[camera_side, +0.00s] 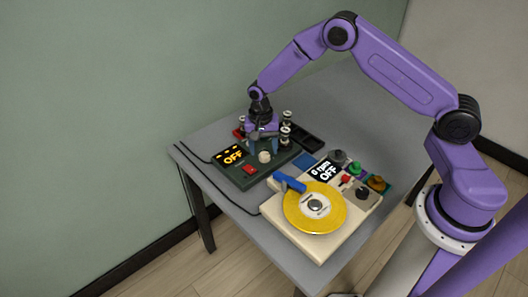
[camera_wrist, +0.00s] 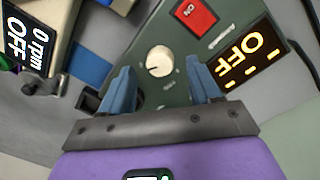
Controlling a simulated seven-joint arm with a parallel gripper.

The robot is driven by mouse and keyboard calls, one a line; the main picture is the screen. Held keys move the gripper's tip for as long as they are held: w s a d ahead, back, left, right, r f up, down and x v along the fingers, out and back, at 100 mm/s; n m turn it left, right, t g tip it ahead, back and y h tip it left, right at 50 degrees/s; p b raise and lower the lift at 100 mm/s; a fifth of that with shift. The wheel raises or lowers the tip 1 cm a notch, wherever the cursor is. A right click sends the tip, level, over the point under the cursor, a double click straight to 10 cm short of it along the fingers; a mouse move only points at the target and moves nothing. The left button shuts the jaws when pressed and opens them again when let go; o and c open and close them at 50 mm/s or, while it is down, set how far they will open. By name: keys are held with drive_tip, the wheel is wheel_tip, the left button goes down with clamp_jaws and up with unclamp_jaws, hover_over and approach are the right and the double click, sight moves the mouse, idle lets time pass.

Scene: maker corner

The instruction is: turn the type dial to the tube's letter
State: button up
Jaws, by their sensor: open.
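A cream round dial (camera_wrist: 159,61) with a small dark pointer mark sits on a dark green tester box (camera_side: 243,182). It also shows in the side view (camera_side: 264,156). My gripper (camera_side: 263,145) is open, pointing down over the box. In the wrist view, the dial appears between its blue fingertips (camera_wrist: 160,72), with space on both sides; I cannot tell the height gap. The box's display (camera_wrist: 248,55) reads OFF with dashes. A red rocker switch (camera_wrist: 193,16) sits beside it. Letters around the dial and on any tube are too small to read.
A cream turntable (camera_side: 270,209) with a yellow disc (camera_side: 297,217) and blue arm (camera_side: 289,182) stands in front. Its display reads 0 rpm, OFF. Small spool-like parts (camera_side: 286,116) and a black tray (camera_side: 308,137) stand behind the box. The table's far right is clear.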

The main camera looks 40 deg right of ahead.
sight(265, 157)
drive_tip(key=shift+f, duration=1.25)
drive_tip(key=c, duration=1)
drive_tip(key=shift+c, duration=0.2)
